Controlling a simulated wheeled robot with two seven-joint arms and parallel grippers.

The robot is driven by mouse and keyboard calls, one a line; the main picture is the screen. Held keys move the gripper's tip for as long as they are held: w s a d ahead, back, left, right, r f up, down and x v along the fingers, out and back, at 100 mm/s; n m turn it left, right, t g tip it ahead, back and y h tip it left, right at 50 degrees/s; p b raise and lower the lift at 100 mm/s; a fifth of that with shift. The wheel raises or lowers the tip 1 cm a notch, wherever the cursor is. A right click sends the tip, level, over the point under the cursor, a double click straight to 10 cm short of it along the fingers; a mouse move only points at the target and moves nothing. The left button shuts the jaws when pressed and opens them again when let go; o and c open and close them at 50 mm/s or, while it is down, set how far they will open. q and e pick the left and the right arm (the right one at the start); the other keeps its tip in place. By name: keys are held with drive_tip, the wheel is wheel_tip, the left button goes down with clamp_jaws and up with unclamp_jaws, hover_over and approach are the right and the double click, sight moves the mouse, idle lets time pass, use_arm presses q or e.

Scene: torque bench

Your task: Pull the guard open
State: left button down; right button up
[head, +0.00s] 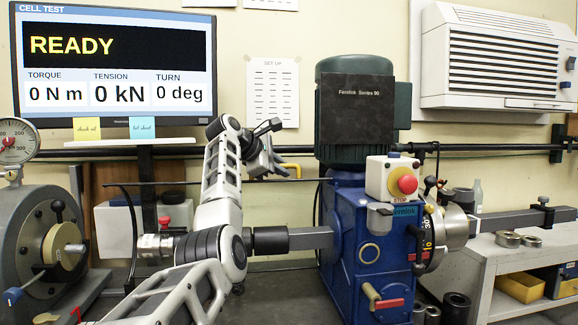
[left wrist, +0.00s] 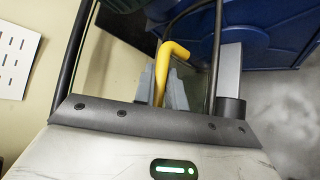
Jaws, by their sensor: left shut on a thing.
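The yellow bent handle (head: 291,166) shows beside the left gripper in the head view. In the left wrist view the yellow handle (left wrist: 174,50) rises between the two grey fingers. My left gripper (head: 277,167) is shut on it; its fingers also show in the wrist view (left wrist: 163,90). A thin dark bar (head: 130,184), which looks like the guard's frame, runs across behind my arm. Dark bars (left wrist: 216,50) flank the handle in the wrist view. Whether a clear panel fills the frame is hard to tell. My right gripper is not in view.
A blue machine (head: 345,235) with a dark motor (head: 352,150) and red stop button (head: 407,184) stands right of my gripper. A monitor (head: 115,60) reads READY. A grey gauge unit (head: 35,225) is at left. A shelf (head: 515,258) holds rings and yellow bins.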

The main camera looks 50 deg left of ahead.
use_arm(q)
drive_tip(key=shift+r, duration=0.1)
drive_tip(key=c, duration=1.7)
unclamp_jaws()
drive_tip(key=shift+d, duration=0.1)
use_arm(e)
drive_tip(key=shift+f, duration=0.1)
use_arm(q)
drive_tip(key=shift+s+r+b, duration=0.15)
drive_tip(key=shift+s+b, duration=0.15)
drive_tip(key=shift+s, duration=0.2)
drive_tip(key=b+v, duration=0.2)
drive_tip(key=v, duration=1.3)
drive_tip(key=shift+b, duration=0.4)
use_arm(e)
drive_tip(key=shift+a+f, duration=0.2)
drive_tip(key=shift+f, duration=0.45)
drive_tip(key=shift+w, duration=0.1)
